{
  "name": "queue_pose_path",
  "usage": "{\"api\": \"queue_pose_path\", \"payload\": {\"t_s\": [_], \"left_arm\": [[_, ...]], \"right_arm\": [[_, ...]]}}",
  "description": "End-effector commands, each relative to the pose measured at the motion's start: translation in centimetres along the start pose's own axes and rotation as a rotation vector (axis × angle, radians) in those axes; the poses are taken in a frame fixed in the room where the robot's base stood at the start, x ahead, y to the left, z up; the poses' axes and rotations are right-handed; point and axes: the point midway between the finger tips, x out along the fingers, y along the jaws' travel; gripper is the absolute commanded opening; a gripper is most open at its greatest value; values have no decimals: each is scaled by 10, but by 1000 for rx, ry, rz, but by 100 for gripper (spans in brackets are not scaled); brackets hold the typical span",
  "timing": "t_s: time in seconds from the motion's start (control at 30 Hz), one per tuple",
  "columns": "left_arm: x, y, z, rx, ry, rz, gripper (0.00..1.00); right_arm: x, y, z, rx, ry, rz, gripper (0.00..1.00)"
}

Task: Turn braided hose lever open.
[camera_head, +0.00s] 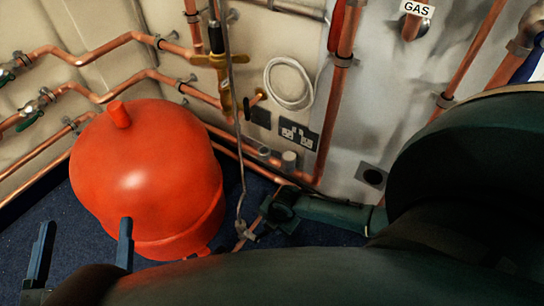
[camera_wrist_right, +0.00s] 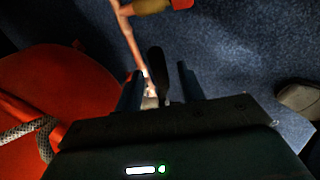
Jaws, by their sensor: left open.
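A thin grey braided hose (camera_head: 240,165) hangs down the wall to a pipe fitting (camera_head: 242,231) near the floor. In the right wrist view a black lever (camera_wrist_right: 157,62) stands up from a small valve (camera_wrist_right: 150,92) on a copper pipe. My right gripper (camera_wrist_right: 161,70) has its two fingers apart on either side of this lever. I see a gap on both sides; contact is not clear. In the head view the lever is too small and dark to make out. My left gripper (camera_head: 84,238) is open and empty, in front of the red vessel.
A large red vessel (camera_head: 145,175) stands at the left; it also fills the left of the right wrist view (camera_wrist_right: 50,75). Copper pipes (camera_head: 110,48) run along the wall. Sockets (camera_head: 298,134) and a white cable coil (camera_head: 289,85) are behind.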

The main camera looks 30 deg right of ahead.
Motion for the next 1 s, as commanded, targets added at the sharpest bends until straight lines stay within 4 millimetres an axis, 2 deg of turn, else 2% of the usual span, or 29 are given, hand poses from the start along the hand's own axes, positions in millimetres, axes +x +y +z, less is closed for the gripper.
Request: {"api": "queue_pose_path", "payload": {"t_s": [0.37,0.8,1.0], "left_arm": [[0,1,0,-10,2,3,85],[0,1,0,-9,3,3,85],[0,1,0,-9,3,3,85]], "right_arm": [[5,0,0,1,0,0,38],[5,0,0,1,0,0,2],[5,0,0,1,0,0,0]]}}
